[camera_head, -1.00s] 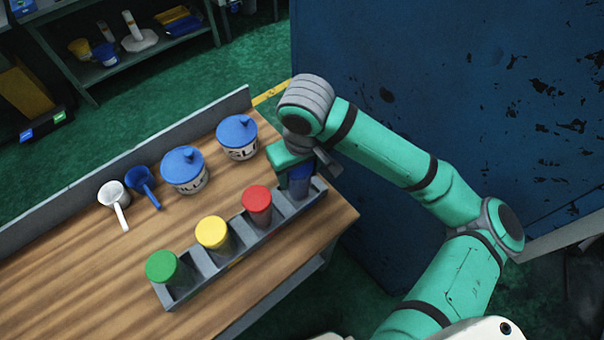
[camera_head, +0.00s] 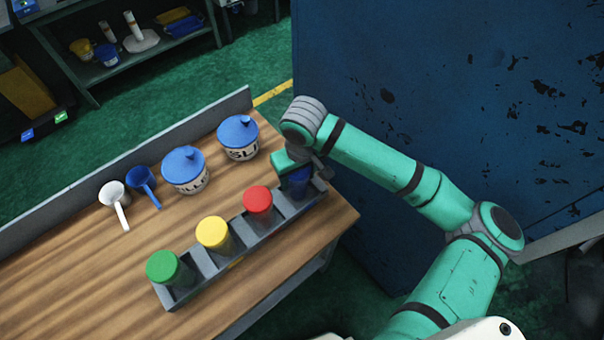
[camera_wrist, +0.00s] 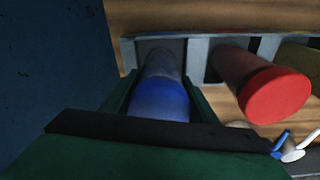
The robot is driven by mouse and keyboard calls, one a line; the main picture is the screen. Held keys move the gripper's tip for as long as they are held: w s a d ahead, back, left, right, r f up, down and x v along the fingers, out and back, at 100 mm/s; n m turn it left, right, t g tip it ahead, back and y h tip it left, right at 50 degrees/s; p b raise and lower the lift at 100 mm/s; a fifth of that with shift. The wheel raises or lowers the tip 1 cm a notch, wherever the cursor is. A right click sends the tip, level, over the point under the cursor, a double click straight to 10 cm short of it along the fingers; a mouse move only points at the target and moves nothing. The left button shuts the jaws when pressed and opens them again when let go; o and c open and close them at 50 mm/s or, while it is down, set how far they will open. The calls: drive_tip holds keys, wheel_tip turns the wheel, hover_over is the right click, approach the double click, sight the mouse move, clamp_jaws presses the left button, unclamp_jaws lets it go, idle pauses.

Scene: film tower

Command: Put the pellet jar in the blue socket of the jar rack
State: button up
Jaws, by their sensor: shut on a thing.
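My gripper (camera_head: 290,163) is shut on a jar with a blue lid (camera_wrist: 160,98). The jar is upright over or inside the right end socket of the grey jar rack (camera_wrist: 128,52); I cannot tell how deep it sits. In the head view the held jar (camera_head: 297,184) is partly hidden by my gripper. The rack also holds a red-lidded jar (camera_head: 257,200), a yellow-lidded jar (camera_head: 212,233) and a green-lidded jar (camera_head: 163,267). In the wrist view the red-lidded jar (camera_wrist: 272,95) is just right of my gripper. Most socket colour marks are hidden or too small to read.
Two white tubs with blue lids (camera_head: 184,168) (camera_head: 238,137), a blue scoop (camera_head: 142,181) and a white scoop (camera_head: 113,196) stand behind the rack. A large blue panel (camera_head: 450,80) rises right of the wooden table (camera_head: 90,270). The table's left front is clear.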

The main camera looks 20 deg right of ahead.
drive_tip(key=o, duration=1.3)
drive_tip(key=shift+f, duration=0.1)
drive_tip(key=r, duration=0.4)
drive_tip(key=s+r, duration=0.1)
drive_tip(key=r, duration=0.7)
drive_tip(key=shift+s+d+r, duration=0.1)
drive_tip(key=shift+s, duration=0.1)
drive_tip(key=shift+w, duration=0.15)
